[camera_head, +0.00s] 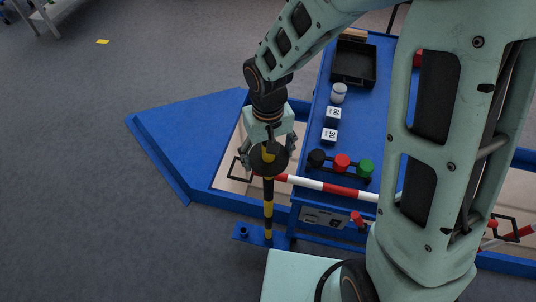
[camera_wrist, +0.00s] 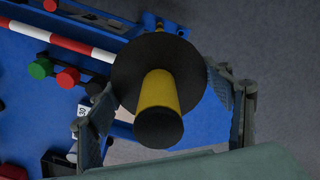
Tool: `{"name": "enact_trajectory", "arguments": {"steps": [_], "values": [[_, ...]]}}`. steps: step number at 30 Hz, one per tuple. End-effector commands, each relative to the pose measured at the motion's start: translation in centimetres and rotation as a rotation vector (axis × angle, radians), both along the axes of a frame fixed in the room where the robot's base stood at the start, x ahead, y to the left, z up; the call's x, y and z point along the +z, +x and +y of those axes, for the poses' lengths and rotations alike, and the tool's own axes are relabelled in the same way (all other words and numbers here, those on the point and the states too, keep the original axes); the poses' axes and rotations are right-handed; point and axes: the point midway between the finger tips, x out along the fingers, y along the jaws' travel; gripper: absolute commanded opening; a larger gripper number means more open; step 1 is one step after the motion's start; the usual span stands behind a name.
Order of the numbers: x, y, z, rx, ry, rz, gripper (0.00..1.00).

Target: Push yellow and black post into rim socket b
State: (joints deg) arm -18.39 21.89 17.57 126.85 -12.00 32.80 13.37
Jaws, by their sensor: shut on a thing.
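The yellow and black post (camera_head: 268,206) stands about upright below my gripper (camera_head: 268,153) in the head view. A wide black disc sits near its top, with the fingers on either side. In the wrist view, the post's black-capped yellow top (camera_wrist: 158,92) and its disc lie between the fingers of my gripper (camera_wrist: 165,100). My gripper is shut on the post. The post's lower end meets the blue rim bracket (camera_head: 280,242) in the picture; I cannot tell whether it is in a socket. A dark round socket (camera_head: 243,232) shows on the bracket left of the post. No socket label is readable.
A red and white bar (camera_head: 335,189) runs right from behind the post. Open floor lies left.

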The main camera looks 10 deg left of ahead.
Motion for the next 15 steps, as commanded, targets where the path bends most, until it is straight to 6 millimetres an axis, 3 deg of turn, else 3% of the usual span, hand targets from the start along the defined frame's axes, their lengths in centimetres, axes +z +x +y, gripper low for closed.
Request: {"name": "enact_trajectory", "arguments": {"steps": [15], "values": [[3.2,0.1,0.1,0.000,0.002,-0.003,0.23]]}}
